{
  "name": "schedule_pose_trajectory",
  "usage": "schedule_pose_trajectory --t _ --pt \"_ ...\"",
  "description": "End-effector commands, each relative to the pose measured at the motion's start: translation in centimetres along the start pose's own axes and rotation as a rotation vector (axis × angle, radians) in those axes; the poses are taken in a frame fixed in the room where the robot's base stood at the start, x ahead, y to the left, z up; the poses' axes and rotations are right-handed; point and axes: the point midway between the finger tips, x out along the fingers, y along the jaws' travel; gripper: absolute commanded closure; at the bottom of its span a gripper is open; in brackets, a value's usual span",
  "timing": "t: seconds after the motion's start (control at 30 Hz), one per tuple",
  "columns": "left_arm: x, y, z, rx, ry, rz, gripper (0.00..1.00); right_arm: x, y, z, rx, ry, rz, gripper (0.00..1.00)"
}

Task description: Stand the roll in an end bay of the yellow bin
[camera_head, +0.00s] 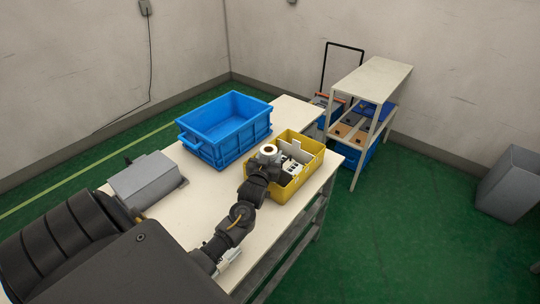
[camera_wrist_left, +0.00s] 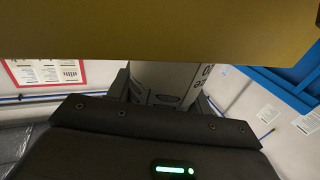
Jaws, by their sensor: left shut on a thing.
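The yellow bin (camera_head: 287,191) stands on the table, with divider panels and several pale and dark items inside. The white roll (camera_head: 268,149) is upright, its ring-shaped top with a brown core facing up, at the bin's left end. My left gripper (camera_head: 267,161) is shut on the roll from the near left. In the left wrist view the roll (camera_wrist_left: 163,82) shows between the fingers, with printed marks on its side. The yellow bin's wall (camera_wrist_left: 150,35) spans the top of that view and hides part of the roll. Whether the roll touches the bin floor is hidden.
A blue crate (camera_head: 226,127) stands behind the bin to the left. A grey box-shaped device (camera_head: 146,180) sits at the table's left. A shelf rack (camera_head: 374,78) stands behind on the right.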

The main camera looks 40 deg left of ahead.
Motion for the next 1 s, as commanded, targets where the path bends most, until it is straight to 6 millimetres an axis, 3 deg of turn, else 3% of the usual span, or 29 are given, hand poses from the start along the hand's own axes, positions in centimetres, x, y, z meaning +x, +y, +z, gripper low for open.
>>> schedule_pose_trajectory --t 0.73,0.77,0.9,1.0 --pt "0.0 0.0 1.1 0.0 0.002 -0.001 0.75 0.6 0.0 0.1 0.0 0.0 0.0 0.64" --pt "0.0 0.0 1.2 0.0 0.001 -0.001 0.47 0.6 0.0 0.1 0.0 0.0 0.0 0.64" --pt "0.0 0.0 1.2 0.0 0.001 -0.001 0.29 0.6 0.0 0.1 0.0 0.0 0.0 0.64" --pt "0.0 0.0 1.2 0.0 0.001 0.0 0.28 0.6 0.0 0.1 0.0 0.0 0.0 0.64"
